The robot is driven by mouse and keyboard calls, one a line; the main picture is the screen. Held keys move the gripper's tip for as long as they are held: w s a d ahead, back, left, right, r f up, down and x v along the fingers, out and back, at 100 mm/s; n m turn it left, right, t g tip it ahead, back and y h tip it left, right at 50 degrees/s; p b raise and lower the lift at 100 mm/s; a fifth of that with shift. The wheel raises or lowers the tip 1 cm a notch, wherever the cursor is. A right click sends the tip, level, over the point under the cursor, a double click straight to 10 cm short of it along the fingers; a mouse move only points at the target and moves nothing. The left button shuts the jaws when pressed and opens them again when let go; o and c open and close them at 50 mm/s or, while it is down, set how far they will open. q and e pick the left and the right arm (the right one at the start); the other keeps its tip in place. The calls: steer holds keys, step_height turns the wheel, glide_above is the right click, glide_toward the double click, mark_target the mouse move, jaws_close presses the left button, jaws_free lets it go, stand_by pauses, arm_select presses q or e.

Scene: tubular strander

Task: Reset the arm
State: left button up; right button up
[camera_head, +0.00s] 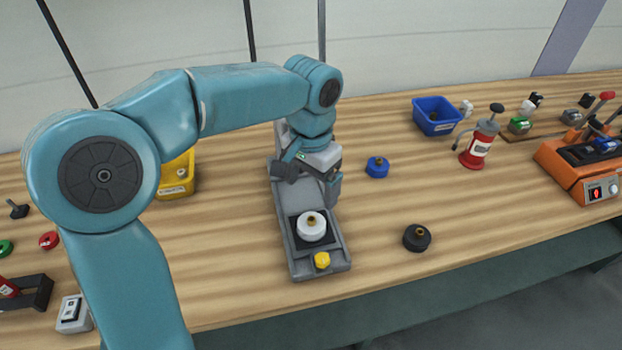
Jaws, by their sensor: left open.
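My left arm comes in from the left as a teal arm, arching over the wooden bench. My left gripper (309,186) points down over the grey fixture (303,268) and is open, with nothing seen between its fingers. A white round part with a brass tip (311,227) sits on the fixture's dark square seat, just nearer than the gripper and apart from it. A yellow knob (322,261) is at the fixture's near end. My right gripper does not show.
A blue knob (377,167) and a black knob (417,238) stand right of the fixture. A yellow bin (178,186) is partly behind my arm. A blue bin (436,115), a red-and-grey pump bottle (479,142) and an orange machine (580,175) stand further right. Bench between them is clear.

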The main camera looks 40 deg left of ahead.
arm_select(q)
steer(key=shift+r, duration=0.35)
